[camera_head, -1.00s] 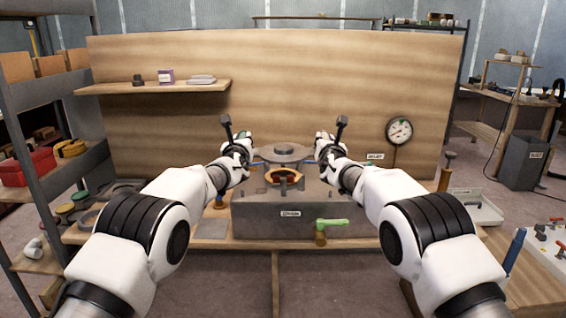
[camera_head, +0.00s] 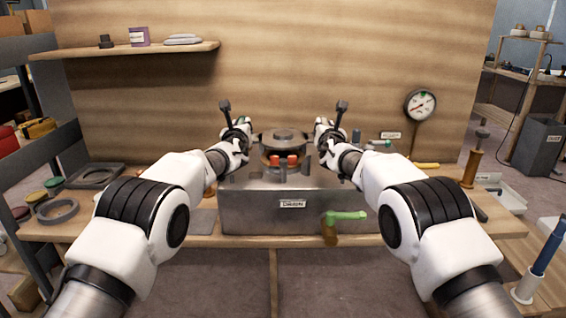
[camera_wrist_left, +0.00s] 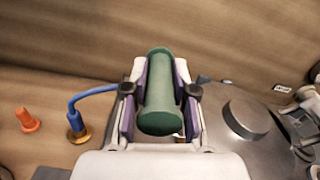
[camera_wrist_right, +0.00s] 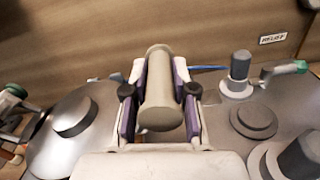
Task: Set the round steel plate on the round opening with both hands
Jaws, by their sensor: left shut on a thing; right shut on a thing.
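The round steel plate (camera_head: 283,143) with a raised centre knob is level between my two grippers, above the grey box (camera_head: 260,212). It shows at the right of the left wrist view (camera_wrist_left: 275,145) and at the left of the right wrist view (camera_wrist_right: 45,145). My left gripper (camera_head: 237,137) is shut on a green handle (camera_wrist_left: 160,95) at the plate's left side. My right gripper (camera_head: 327,135) is shut on a beige handle (camera_wrist_right: 160,95) at its right side. Orange-red pieces (camera_head: 291,161) show just under the plate.
A green-handled valve (camera_head: 345,216) sticks out at the box front. A pressure gauge (camera_head: 420,105) stands behind at the right. A blue hose (camera_wrist_left: 90,95) with a brass fitting is left of my left gripper. A grey stub (camera_wrist_right: 239,67) stands right of my right gripper.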

